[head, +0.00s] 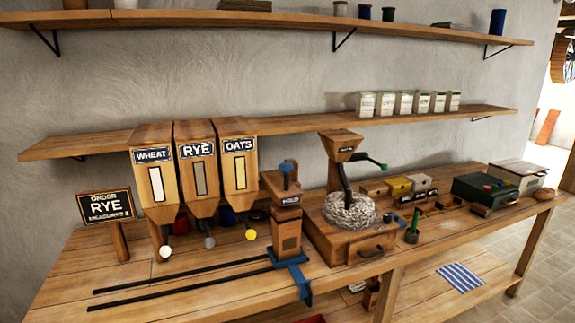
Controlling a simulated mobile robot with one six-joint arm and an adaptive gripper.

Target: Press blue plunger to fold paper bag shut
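The blue plunger (286,169) is a small blue knob on the upper part of a wooden press (283,190) at the middle of the bench, just left of the grain mill. A small label on the press is too small to read. Below it, a brown upright block shape, which looks like the paper bag (288,232), stands on a blue carriage (290,268). I cannot tell whether its top is folded. My gripper is not in view.
Three hoppers marked WHEAT, RYE and OATS (197,165) stand at left, beside an ORDER RYE sign (105,206). Two dark rails (180,285) run left from the carriage. The grain mill (340,142), with its drawer base, stands right of the press. Bare bench lies around the rails.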

